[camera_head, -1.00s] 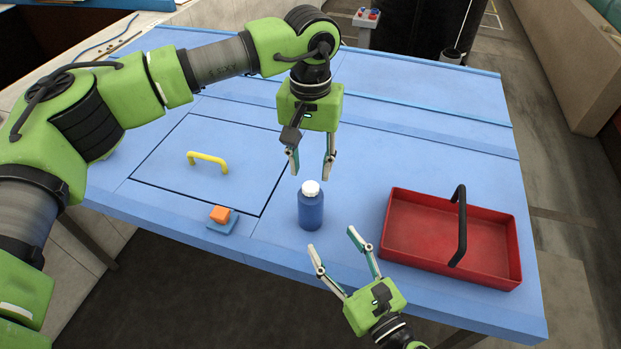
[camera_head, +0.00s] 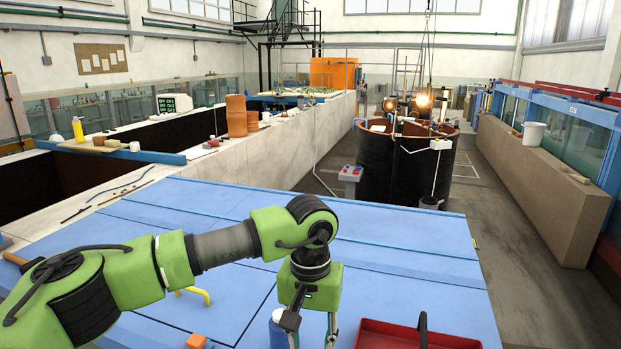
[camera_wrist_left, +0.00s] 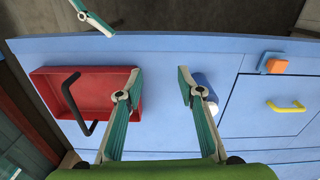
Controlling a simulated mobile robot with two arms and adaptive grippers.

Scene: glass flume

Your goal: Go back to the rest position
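My left gripper (camera_head: 310,335) hangs over the blue table (camera_head: 400,258), its fingertips cut off by the head view's bottom edge. In the left wrist view the left gripper (camera_wrist_left: 158,88) is open, with nothing between its fingers. A blue bottle with a white cap (camera_wrist_left: 212,101) stands on the table, partly behind the right-hand finger in that view. Of my right gripper (camera_wrist_left: 92,18), only a finger shows at the top left of the left wrist view. The head view does not show it.
A red tray (camera_wrist_left: 104,88) with a black handle lies on the table. A yellow handle (camera_head: 194,294) and an orange block (camera_head: 196,341) are on the left. A dark round tank (camera_head: 385,178) and a control box (camera_head: 350,175) stand beyond the table.

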